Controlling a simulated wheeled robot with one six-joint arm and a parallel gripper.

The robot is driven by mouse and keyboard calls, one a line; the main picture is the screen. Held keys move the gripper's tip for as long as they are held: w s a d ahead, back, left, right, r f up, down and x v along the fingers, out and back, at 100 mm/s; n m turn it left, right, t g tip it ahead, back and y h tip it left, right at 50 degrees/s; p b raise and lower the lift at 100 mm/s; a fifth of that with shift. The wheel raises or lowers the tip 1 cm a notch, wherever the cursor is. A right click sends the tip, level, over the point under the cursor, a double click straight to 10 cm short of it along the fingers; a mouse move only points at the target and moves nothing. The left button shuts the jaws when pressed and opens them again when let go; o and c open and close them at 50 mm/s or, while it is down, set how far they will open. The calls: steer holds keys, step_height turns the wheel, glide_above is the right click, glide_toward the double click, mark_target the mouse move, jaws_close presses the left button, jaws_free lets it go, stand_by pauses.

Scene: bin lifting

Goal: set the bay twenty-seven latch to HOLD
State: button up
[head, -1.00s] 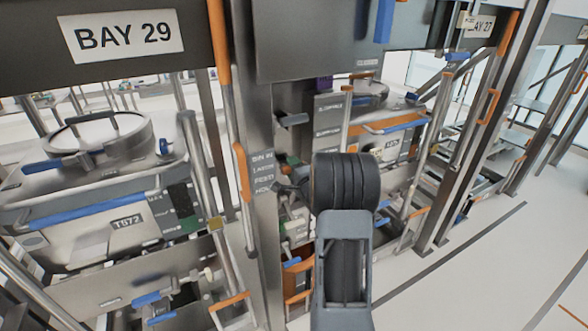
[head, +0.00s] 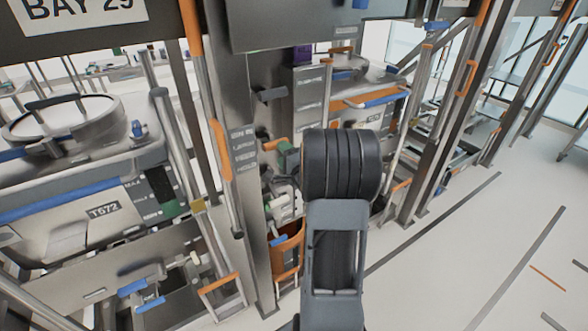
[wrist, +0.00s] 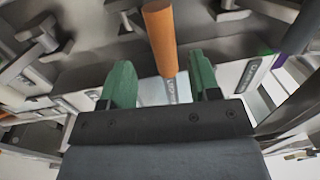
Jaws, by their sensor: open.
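My gripper (wrist: 162,84) shows in the wrist view with two green fingertips spread apart. An orange cylindrical handle (wrist: 160,38) comes down between and beyond the fingertips. I cannot tell whether they touch it, but they are not closed on it. A label plate (head: 243,150) with several lines of small text is on the steel post, right of a long orange-gripped lever (head: 220,150). Which part is the bay twenty-seven latch is unclear.
A bin marked T672 (head: 104,211) stands at left under the BAY 29 sign (head: 75,12). Another bin (head: 370,118) stands behind my arm to the right. Steel posts and rails crowd the bays. The floor (head: 470,270) at right is clear.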

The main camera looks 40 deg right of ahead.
steer(key=s+a+b, duration=0.1)
steer(key=s, duration=0.5)
steer(key=shift+s+f, duration=0.3)
steer(key=shift+s, duration=0.1)
stand_by(0.5)
steer(key=s+d+f+n+g+h, duration=0.3)
steer(key=s+f+n+g, duration=0.35)
steer(key=f+g, duration=0.4)
steer(key=s+a+r+n+g+y, duration=0.1)
steer(key=s+a+r+n+y, duration=0.1)
steer(key=a, duration=0.7)
steer(key=s+a+r+n+g+y, duration=0.1)
steer(key=a+r+n, duration=0.3)
steer(key=a, duration=0.5)
steer(key=s+a+r+n+g+y, duration=0.2)
steer(key=s+a+r+n, duration=0.1)
steer(key=a+n, duration=0.4)
steer(key=shift+s+a+r+y, duration=0.3)
steer(key=shift+a+r, duration=0.3)
steer(key=shift+a, duration=0.65)
steer(key=shift+c, duration=0.3)
